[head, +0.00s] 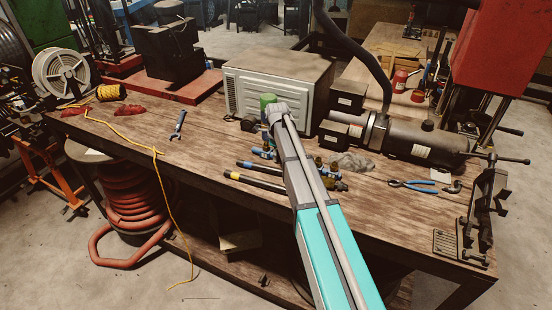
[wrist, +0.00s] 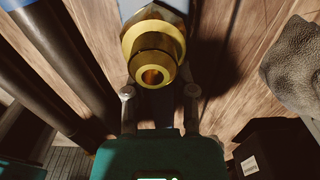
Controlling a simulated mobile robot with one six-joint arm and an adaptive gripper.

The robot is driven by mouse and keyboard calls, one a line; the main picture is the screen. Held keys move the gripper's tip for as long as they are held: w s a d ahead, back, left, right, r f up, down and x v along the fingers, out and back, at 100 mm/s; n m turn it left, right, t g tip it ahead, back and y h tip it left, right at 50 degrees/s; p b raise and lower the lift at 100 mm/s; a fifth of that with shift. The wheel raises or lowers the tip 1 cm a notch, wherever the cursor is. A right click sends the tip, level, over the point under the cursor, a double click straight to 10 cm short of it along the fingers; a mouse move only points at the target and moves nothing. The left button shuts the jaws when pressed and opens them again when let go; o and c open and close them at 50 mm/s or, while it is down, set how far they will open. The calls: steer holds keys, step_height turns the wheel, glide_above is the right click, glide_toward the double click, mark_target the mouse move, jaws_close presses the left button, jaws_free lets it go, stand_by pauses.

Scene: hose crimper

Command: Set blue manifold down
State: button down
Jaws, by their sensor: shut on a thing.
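The blue manifold (wrist: 133,7) is at the top of the wrist view, with a brass fitting (wrist: 155,52) whose open end faces the camera. Only a small part of its blue body shows. My gripper (wrist: 160,93) is shut on it, one finger on each side below the brass. A dark shadow falls on the wood to the right of it. I cannot tell whether the manifold touches the table. In the head view my arm covers the gripper and most of what it holds. Blue and brass pieces (head: 321,163) show just right of the arm.
Two black hoses (head: 255,180) lie left of the arm on the wooden workbench (head: 210,140). A grey rag (head: 354,162) lies to the right, also in the wrist view (wrist: 295,65). A beige box (head: 275,85) and black boxes (head: 346,128) stand behind. The bench's left part has bare room.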

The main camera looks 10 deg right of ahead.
steer(key=shift+c, duration=2.2)
jaws_free()
step_height(320, 180, up, 12)
steer(key=p, duration=1.2)
